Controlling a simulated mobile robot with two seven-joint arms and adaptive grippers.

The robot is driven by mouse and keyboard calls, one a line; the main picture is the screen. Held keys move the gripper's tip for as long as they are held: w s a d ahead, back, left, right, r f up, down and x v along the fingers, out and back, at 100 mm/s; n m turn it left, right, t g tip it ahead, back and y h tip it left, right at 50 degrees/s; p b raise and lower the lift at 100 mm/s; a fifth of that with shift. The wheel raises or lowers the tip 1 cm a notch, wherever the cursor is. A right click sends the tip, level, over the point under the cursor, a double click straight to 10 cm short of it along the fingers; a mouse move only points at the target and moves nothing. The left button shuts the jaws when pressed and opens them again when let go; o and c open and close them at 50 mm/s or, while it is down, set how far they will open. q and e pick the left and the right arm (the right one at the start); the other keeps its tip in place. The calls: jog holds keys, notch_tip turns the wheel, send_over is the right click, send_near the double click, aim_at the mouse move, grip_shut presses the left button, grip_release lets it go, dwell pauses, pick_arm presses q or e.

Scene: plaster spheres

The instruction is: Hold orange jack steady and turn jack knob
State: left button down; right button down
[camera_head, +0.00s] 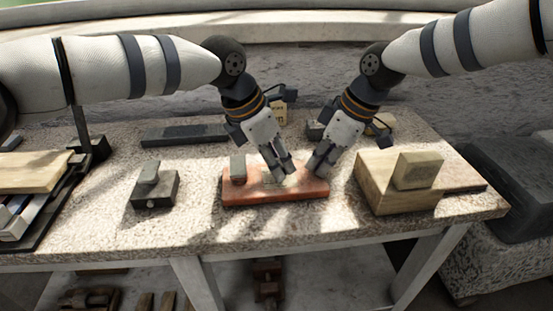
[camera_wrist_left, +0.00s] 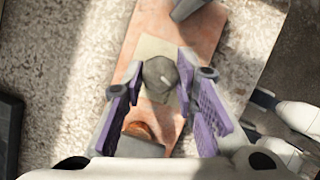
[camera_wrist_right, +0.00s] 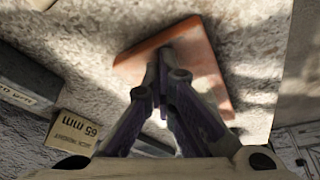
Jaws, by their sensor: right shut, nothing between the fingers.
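The orange jack shows as a flat orange-red base (camera_head: 275,195) on the stone table; it also shows in the left wrist view (camera_wrist_left: 200,32) and the right wrist view (camera_wrist_right: 205,65). A grey rounded knob (camera_wrist_left: 160,75) sits on a pale square plate in its middle. My left gripper (camera_head: 278,172) points down there, its fingers (camera_wrist_left: 160,68) on either side of the knob; I cannot tell whether they touch it. My right gripper (camera_head: 318,172) is shut and empty, its fingertips (camera_wrist_right: 163,55) over the right part of the base.
A dark block with a grey piece on top (camera_head: 153,187) stands to the left. A wooden block (camera_head: 375,180) stands close on the right. Behind the jack are a dark bar (camera_head: 185,134) and a box marked 65 mm (camera_wrist_right: 73,132). The table front is mostly clear.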

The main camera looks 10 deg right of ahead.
pick_arm(q)
jog(key=n, duration=0.2)
jog(key=n+t+y, duration=0.1)
jog(key=n, duration=0.2)
jog(key=shift+s+d+f+t, duration=0.1)
jog(key=shift+s+t, duration=0.05)
jog(key=shift+t, duration=0.15)
pick_arm(e)
jog(key=shift+f, duration=0.2)
pick_arm(q)
jog(key=c, duration=1.2)
grip_release()
jog(key=shift+c, duration=0.2)
jog(key=v, duration=1.2)
